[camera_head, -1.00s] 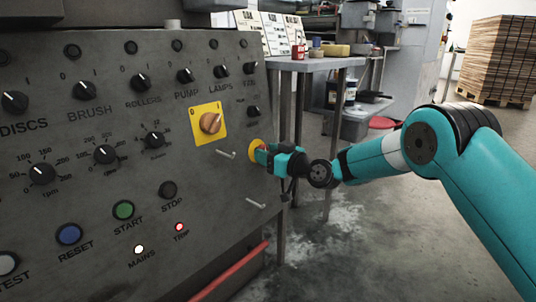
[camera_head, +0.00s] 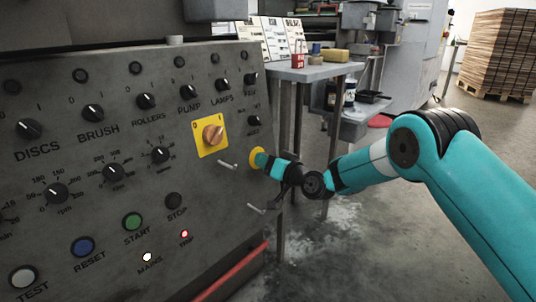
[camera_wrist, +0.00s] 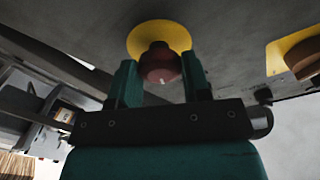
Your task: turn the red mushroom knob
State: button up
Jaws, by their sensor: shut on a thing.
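The red mushroom knob (camera_wrist: 160,62) sits on a round yellow plate (camera_wrist: 150,33) on the grey control panel (camera_head: 100,210). A small pale mark shows on the knob's face in the wrist view. My gripper (camera_wrist: 160,85) is shut on the knob, with one teal finger on each side of it. In the head view my gripper (camera_head: 266,160) is at the right edge of the panel, against the yellow plate (camera_head: 256,157), and hides the knob.
An orange rotary switch (camera_head: 213,135) on a yellow square is up and left of my gripper. Metal handles stick out near it, one at left (camera_head: 228,164) and one below (camera_head: 256,209). A grey table (camera_head: 310,72) stands behind. Open floor lies at right.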

jog(key=shift+r+m+p, duration=0.1)
jog(key=shift+m+p, duration=0.4)
jog(key=shift+m, duration=0.4)
jog(key=o, duration=0.9)
jog(key=p+v, duration=0.2)
jog(key=v, duration=1.5)
jog(key=shift+s, duration=0.25)
jog(key=shift+o, duration=0.2)
